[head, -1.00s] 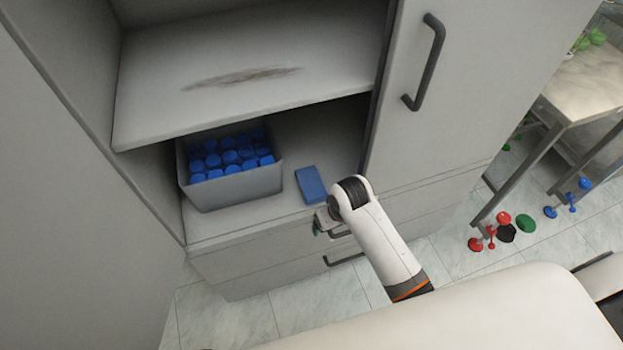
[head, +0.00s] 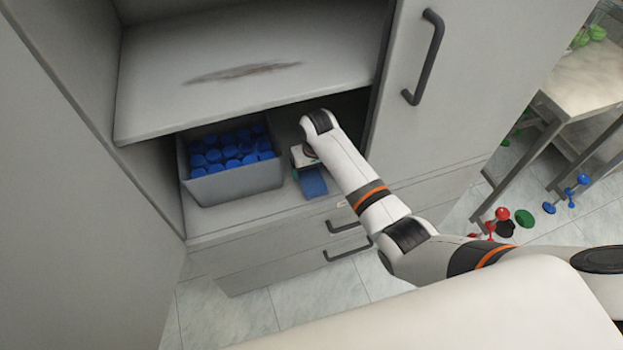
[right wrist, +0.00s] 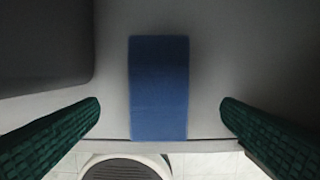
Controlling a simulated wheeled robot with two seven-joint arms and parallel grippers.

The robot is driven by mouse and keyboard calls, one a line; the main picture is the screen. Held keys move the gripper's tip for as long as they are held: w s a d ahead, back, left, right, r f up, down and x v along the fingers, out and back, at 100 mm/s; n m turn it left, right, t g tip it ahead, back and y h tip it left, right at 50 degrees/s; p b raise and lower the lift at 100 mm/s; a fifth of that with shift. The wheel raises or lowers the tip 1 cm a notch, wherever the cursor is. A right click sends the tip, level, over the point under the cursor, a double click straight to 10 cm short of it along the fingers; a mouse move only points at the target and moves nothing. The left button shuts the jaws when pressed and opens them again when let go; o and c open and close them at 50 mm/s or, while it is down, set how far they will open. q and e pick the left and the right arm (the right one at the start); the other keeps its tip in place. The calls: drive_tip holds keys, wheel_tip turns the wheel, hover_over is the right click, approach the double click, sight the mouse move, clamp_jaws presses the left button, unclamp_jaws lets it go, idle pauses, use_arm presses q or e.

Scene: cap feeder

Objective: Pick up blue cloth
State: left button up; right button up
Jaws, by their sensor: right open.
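The blue cloth (head: 312,183) lies flat on the lower shelf of the open cabinet, right of the grey bin. It is a folded rectangle, and my right gripper hides its far part in the head view. My right gripper (head: 303,166) is inside the compartment, over the cloth. Its green fingers (right wrist: 160,118) are spread wide on both sides of the cloth and do not touch it. My left gripper is not in view.
A grey bin (head: 236,187) full of blue caps stands left of the cloth. The upper shelf (head: 240,75) with a dark stain hangs above. A closed door (head: 470,90) bounds the right side. A table (head: 590,80) and coloured pieces on the floor are far right.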

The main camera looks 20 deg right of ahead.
sight(311, 177)
drive_tip(key=shift+w+f+b, duration=0.15)
drive_tip(key=shift+w+f, duration=0.05)
drive_tip(key=shift+f, duration=0.55)
drive_tip(key=shift+w+f+b, duration=0.2)
drive_tip(key=shift+w+f, duration=0.05)
drive_tip(key=shift+f, duration=0.55)
drive_tip(key=shift+w+f+b, duration=0.15)
drive_tip(key=shift+w+f, duration=0.05)
drive_tip(key=shift+f, duration=0.55)
drive_tip(key=shift+c, duration=0.6)
drive_tip(key=c, duration=0.9)
drive_tip(key=shift+c, duration=0.2)
drive_tip(key=shift+r, duration=0.15)
drive_tip(key=shift+r, duration=0.3)
drive_tip(key=r, duration=0.1)
drive_tip(key=s+r+p, duration=0.1)
drive_tip(key=shift+r, duration=0.35)
drive_tip(key=s+p, duration=0.1)
drive_tip(key=s, duration=1.6)
drive_tip(key=shift+d, duration=0.3)
